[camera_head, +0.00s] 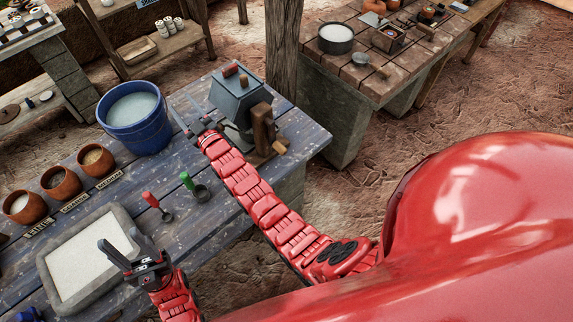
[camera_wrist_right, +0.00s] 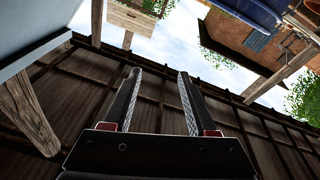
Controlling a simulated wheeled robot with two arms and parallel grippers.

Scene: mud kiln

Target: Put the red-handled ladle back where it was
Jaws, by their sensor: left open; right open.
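The red-handled ladle (camera_head: 151,200) is on the blue-grey table, with its dark cup toward the lower right. A green-handled ladle (camera_head: 187,182) is just to its right. My left gripper (camera_head: 122,243) is open and empty above the tray of pale material, left of and nearer than the red-handled ladle. My right gripper (camera_head: 181,107) is open between the blue bucket and the grey box-like device, well beyond both ladles. Its two fingers (camera_wrist_right: 159,76) show apart with nothing between them in the right wrist view.
Clay bowls (camera_head: 97,160) with labels line the left side. The stone-rimmed tray (camera_head: 59,284) lies in front of them. The blue bucket (camera_head: 138,128) stands behind, and the grey device (camera_head: 238,97) stands at the back right beside a wooden post (camera_head: 285,45).

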